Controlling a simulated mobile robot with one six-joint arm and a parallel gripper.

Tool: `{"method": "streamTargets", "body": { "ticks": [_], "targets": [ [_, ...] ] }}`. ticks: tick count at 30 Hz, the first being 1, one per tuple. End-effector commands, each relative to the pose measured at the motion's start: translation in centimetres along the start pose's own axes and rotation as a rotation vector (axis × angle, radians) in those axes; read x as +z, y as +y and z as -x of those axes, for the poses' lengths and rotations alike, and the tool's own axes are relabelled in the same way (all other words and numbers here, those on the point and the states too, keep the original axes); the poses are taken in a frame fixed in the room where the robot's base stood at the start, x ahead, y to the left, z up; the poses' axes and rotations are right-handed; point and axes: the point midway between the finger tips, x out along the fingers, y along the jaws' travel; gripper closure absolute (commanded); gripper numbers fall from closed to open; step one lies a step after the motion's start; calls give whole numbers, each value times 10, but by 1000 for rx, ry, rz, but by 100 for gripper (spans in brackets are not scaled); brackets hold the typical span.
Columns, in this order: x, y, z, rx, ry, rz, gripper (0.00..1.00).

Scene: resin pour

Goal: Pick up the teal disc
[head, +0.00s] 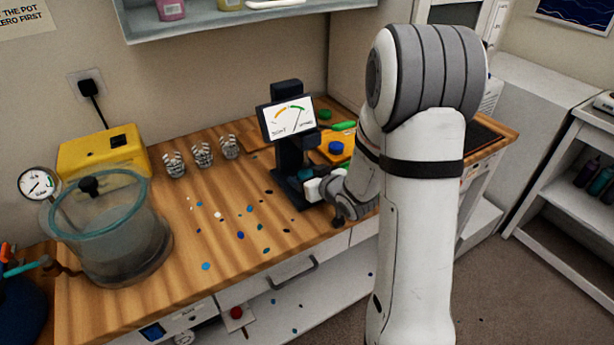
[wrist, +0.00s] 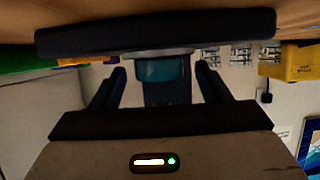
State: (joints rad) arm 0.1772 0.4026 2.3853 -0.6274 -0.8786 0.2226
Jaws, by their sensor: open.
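The teal disc (wrist: 160,70) sits on the grey pan of the black scale (wrist: 155,33), in the upside-down wrist view. In the head view a small teal patch of it shows (head: 304,174) on the scale (head: 288,125), just in front of its post. My gripper (wrist: 160,78) is open, with one dark finger on each side of the disc and a gap on both sides. In the head view my gripper (head: 311,184) is low beside the scale's base, partly hidden by my arm.
A vacuum chamber (head: 110,235) and a yellow pump (head: 103,155) stand at the left. Coloured drips spot the wooden bench (head: 190,265).

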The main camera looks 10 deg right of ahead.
Motion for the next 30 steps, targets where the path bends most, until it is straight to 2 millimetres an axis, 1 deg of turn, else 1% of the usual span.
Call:
{"method": "streamTargets", "body": {
  "ticks": [5,6,24,25,30],
  "targets": [
    [0,0,0,1,0,0,31],
    [0,0,0,1,0,0,32],
    [0,1,0,3,0,-1,81],
    [0,1,0,3,0,-1,82],
    [0,1,1,3,0,-1,83]
  ]
}}
